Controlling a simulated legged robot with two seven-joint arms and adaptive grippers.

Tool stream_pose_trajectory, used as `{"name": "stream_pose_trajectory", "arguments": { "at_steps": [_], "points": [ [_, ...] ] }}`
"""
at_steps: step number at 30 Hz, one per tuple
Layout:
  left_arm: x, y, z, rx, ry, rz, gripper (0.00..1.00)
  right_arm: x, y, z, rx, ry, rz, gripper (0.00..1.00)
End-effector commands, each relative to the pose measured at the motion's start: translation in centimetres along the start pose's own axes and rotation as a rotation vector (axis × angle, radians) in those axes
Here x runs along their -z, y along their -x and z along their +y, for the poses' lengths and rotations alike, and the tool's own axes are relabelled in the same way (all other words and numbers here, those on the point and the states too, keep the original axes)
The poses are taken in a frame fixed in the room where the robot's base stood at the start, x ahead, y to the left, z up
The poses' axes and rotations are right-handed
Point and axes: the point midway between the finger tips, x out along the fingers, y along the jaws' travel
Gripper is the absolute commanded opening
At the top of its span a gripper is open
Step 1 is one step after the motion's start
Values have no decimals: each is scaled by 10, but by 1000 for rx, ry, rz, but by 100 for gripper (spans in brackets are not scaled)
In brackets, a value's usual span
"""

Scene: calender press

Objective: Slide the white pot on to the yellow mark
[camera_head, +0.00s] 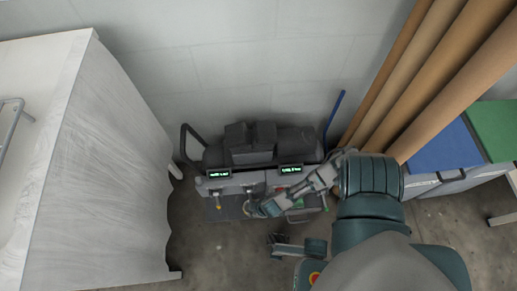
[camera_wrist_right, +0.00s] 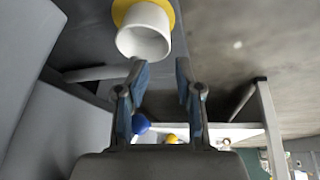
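The white pot (camera_wrist_right: 145,38) is a short round cylinder at the top of the right wrist view. A yellow round shape (camera_wrist_right: 127,10), which looks like the yellow mark, shows around its far end. I cannot tell how much of the pot is on it. My right gripper (camera_wrist_right: 159,73) is open and empty, with its fingertips just short of the pot and apart from it. In the head view my right gripper (camera_head: 263,208) is at the front of the dark machine. I cannot make out the pot there.
The machine (camera_head: 250,150) has two green-lit displays and stands against the wall. A white cabinet (camera_head: 90,160) is at left. Brown rolls (camera_head: 420,75) and blue-lidded (camera_head: 445,147) and green-lidded (camera_head: 497,128) bins are at right. A blue round thing (camera_wrist_right: 140,124) shows in the wrist view.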

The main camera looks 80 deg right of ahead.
Motion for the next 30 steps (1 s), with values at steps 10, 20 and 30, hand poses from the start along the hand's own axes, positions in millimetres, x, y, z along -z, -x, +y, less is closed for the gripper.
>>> {"name": "stream_pose_trajectory", "arguments": {
  "at_steps": [10, 20, 30],
  "points": [
    [-3, 2, -1, 2, 0, -4, 63, -10, 47, -5, 10, -1, -18, 37],
    [-3, 2, -1, 1, 0, -5, 63, -11, 50, -6, 12, -1, -20, 37],
    [-3, 2, -1, 1, 0, -5, 63, -11, 50, -7, 13, -1, -20, 37]
  ]
}}
